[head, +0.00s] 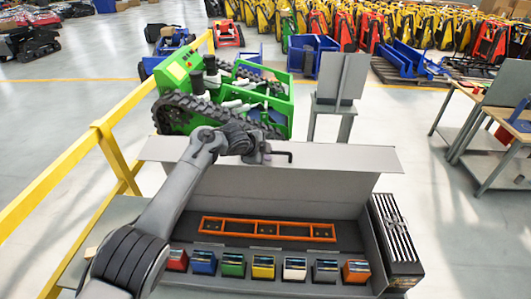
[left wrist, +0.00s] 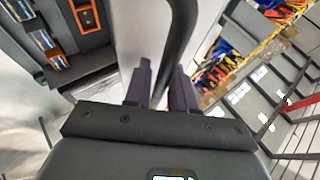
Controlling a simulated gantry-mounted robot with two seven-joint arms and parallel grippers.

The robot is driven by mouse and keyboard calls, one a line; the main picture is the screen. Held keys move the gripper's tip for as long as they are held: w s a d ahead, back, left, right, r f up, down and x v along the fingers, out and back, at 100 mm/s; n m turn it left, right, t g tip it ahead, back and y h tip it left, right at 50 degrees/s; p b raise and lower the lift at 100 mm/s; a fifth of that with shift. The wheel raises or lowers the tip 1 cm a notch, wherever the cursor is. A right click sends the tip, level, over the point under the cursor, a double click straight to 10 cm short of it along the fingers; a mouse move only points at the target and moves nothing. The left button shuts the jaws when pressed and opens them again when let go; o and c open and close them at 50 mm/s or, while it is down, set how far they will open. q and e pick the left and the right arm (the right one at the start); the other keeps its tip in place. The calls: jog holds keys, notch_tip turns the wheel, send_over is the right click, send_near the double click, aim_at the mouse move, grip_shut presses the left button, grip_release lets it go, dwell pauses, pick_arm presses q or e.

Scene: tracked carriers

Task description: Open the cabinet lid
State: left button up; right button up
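The grey cabinet (head: 222,223) stands in the middle of the head view with its inside exposed. Its light grey lid (head: 345,158) is raised along the far side. A dark bar handle (head: 288,154) sticks out from the lid near its middle. My left gripper (head: 262,151) is at this handle. In the left wrist view, the dark handle (left wrist: 180,35) runs between the two fingers of my left gripper (left wrist: 161,88), which appear closed on it. The pale lid surface (left wrist: 130,38) shows beside the handle. My right gripper is in neither view.
Inside the cabinet are an orange frame (head: 267,229) and a row of several coloured boxes (head: 233,265). A black striped case (head: 397,236) stands at its right. A yellow rail (head: 118,160) runs along the left. A green tracked carrier (head: 172,82) stands behind the lid.

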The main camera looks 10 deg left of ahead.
pick_arm(q)
jog(key=shift+b+v, duration=0.35)
jog(key=shift+v, duration=0.5)
jog(key=b+v, duration=0.1)
jog(key=v, duration=0.8)
jog(key=shift+b, duration=0.4)
jog(key=shift+s, duration=0.1)
